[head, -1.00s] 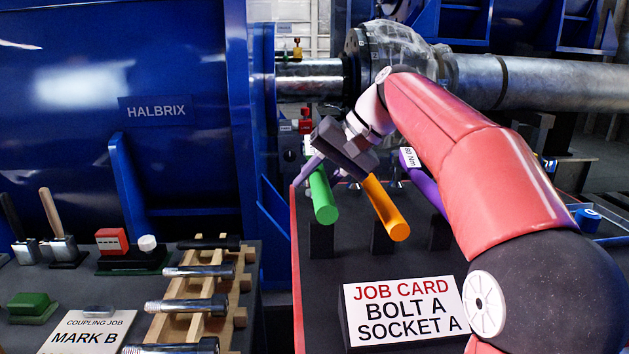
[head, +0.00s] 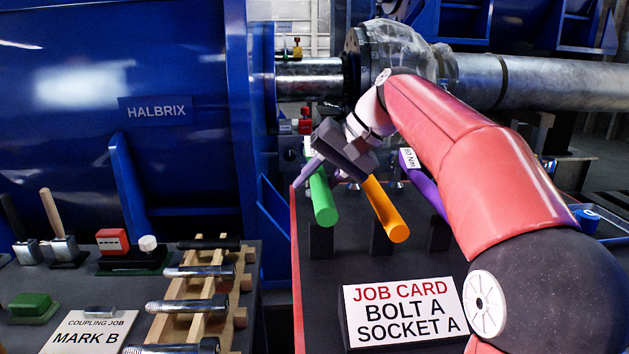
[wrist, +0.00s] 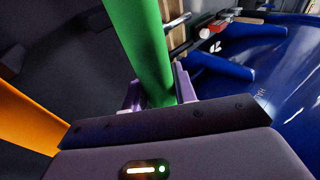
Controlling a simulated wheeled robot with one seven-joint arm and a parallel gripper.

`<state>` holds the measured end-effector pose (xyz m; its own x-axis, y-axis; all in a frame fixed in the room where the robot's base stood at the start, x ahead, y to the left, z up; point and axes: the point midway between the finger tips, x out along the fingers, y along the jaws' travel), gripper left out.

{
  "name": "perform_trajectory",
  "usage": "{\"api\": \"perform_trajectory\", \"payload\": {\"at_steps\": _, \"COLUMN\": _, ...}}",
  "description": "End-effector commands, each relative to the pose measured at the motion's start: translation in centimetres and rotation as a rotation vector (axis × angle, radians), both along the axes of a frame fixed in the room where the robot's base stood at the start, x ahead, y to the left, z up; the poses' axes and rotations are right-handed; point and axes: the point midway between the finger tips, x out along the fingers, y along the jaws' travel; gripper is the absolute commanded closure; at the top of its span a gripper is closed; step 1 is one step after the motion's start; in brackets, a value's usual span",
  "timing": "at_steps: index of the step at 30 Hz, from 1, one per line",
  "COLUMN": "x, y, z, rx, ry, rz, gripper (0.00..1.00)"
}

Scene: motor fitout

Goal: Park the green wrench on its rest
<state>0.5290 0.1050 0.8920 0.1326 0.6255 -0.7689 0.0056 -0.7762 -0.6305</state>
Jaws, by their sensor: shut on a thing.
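The green wrench (head: 322,199) lies at the left of the dark tool bench, its handle pointing toward me. It also shows in the wrist view (wrist: 140,45), running between my gripper's purple fingers. My gripper (head: 320,175) is shut on the green wrench near its far end. A black rest block (head: 321,240) stands under the handle's near end; whether the handle touches it cannot be told.
The orange wrench (head: 386,210) lies close on the right, and a purple wrench (head: 424,183) is beyond it, partly behind my arm. A job card (head: 405,312) stands at the front. A wooden bolt rack (head: 200,300) is at left, beside the blue motor housing (head: 120,110).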

Motion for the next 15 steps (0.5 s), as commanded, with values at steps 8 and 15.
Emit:
{"api": "perform_trajectory", "payload": {"at_steps": 8, "x": -0.01, "y": 0.05, "z": 0.16, "rx": 0.001, "ry": -0.004, "rz": 0.001, "gripper": 1.0}}
{"api": "perform_trajectory", "payload": {"at_steps": 15, "x": -0.02, "y": 0.05, "z": -0.19, "rx": 0.002, "ry": -0.004, "rz": 0.001, "gripper": 1.0}}
